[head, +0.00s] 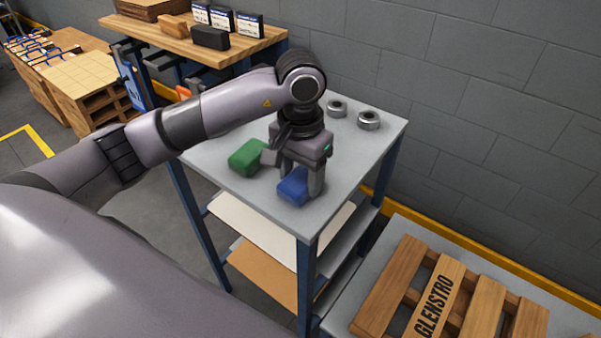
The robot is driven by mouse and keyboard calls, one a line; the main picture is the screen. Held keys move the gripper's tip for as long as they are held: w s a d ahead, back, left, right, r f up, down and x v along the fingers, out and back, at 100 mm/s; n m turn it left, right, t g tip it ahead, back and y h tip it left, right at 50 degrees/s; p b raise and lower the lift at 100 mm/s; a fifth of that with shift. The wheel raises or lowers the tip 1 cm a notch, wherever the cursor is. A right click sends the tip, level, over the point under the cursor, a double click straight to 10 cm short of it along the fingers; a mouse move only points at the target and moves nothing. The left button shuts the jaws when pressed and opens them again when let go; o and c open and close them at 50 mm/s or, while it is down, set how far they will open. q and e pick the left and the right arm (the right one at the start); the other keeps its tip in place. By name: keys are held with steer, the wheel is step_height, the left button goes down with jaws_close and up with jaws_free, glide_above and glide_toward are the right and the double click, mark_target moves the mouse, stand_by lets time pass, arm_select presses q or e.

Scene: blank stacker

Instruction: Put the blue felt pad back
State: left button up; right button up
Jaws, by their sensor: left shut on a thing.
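The blue felt pad (292,188) is a small blue block at the near edge of the grey stand top (217,171). My left gripper (296,178) points down over it and is shut on it. One finger shows at the pad's right side; the wrist and fingers hide part of the pad. I cannot tell whether the pad touches the top or hangs just above it. A green pad (248,156) lies on the top, just left of the gripper. My right gripper is not in view.
Two metal rings (368,120) stand at the back right of the top. Lower shelves (262,272) sit under it. A wooden pallet (440,295) lies on a low grey surface at the right. A wooden workbench (187,41) with boxes and blocks stands behind, near the brick wall.

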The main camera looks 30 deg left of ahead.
mark_target(300, 178)
arm_select(q)
steer(key=o, duration=1.3)
steer(key=shift+f, duration=0.15)
steer(key=shift+c, duration=0.2)
step_height(300, 178, up, 12)
